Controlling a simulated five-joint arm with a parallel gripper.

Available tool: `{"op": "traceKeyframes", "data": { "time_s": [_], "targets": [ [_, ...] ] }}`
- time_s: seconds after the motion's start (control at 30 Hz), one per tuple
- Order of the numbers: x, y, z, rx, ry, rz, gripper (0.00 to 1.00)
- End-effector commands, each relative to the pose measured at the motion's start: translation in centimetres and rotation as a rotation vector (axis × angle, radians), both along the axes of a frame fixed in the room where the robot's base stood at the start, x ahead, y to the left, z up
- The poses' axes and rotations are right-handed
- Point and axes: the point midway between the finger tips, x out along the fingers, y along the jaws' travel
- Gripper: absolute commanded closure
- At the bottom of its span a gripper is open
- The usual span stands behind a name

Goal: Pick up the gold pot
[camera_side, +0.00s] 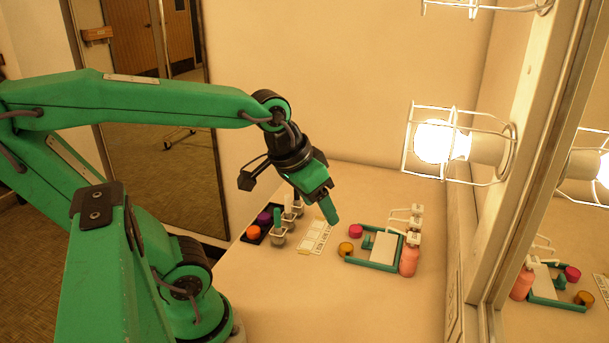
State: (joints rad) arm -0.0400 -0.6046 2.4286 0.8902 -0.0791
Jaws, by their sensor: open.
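The gold pot (346,248) is a small round pot at the front left corner of a green-edged tray (369,265) on the counter. A pink-red pot (356,231) sits just behind it. My gripper (330,212) hangs above the counter, pointing down, a little left of the pots and higher than them. It is open and I see nothing held in it. Only one green finger shows clearly; the other is hard to make out from this side. The gold pot is not hidden by the arm.
Salmon bottles (409,260) stand at the tray's right. A dark holder (262,225) with orange and purple pots stands left, near upright tools in grey cups (279,237). A white palette card (316,238) lies between. The caged lamp (440,142) and mirror (560,240) border the right. The front counter is clear.

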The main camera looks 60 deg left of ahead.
Motion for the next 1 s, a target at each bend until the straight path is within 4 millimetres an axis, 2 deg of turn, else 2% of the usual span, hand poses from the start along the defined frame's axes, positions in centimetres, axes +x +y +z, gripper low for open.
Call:
{"op": "traceKeyframes", "data": {
  "time_s": [0.27, 0.57, 0.77, 1.0],
  "targets": [
    [4.1, 1.9, -1.5, -0.049, 0.094, 0.165, 0.40],
    [8.2, 4.5, -4.4, -0.097, 0.190, 0.350, 0.40],
    [10.7, 6.5, -7.1, -0.127, 0.251, 0.475, 0.40],
    [13.1, 9.0, -11.2, -0.157, 0.325, 0.626, 0.40]
  ]
}}
